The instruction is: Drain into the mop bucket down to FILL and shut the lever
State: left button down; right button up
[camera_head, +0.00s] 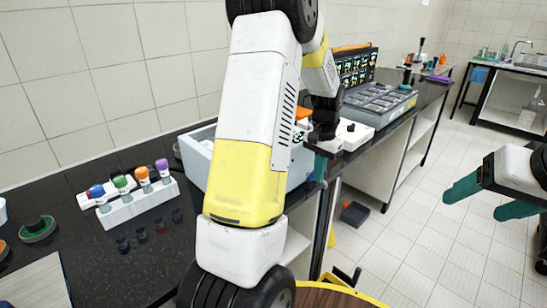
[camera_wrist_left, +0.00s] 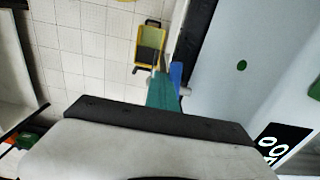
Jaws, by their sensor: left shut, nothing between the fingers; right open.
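A yellow mop bucket (camera_wrist_left: 150,46) with a dark grey insert stands on the tiled floor in the left wrist view. A blue part (camera_wrist_left: 176,75), possibly the lever, shows beside the pale box (camera_wrist_left: 240,70) there. My left gripper (camera_wrist_left: 163,92) is shut and empty, its teal fingers beside the blue part; I cannot tell whether they touch. In the head view my left gripper (camera_head: 320,168) is at the bench's front edge, mostly behind my arm. My right gripper (camera_head: 487,203) is open and empty over the floor. No FILL mark or liquid level is readable.
A white rack (camera_head: 137,204) with colour-capped bottles stands on the dark bench, near a light blue-grey bin (camera_head: 198,158). A grey instrument (camera_head: 378,103) stands farther along. A dark box (camera_head: 354,214) lies on the floor. The aisle floor (camera_head: 420,240) is largely clear.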

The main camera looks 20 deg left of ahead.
pick_arm(q)
jog(key=shift+a, duration=0.15)
jog(key=s+d+r+t, duration=0.1)
jog(key=s+r, duration=0.4)
jog(key=r, duration=0.8)
jog(key=s+d+r+n+t+h, duration=0.1)
jog(key=s+r+t, duration=0.1)
jog(key=s, duration=0.7)
jog(key=s+d+r+n+t+h, duration=0.1)
jog(key=s+d+r+n+t, duration=0.1)
jog(key=s, duration=0.8)
notch_tip(320, 180, up, 2)
jog(key=shift+r+t, duration=0.1)
jog(key=shift+t, duration=0.5)
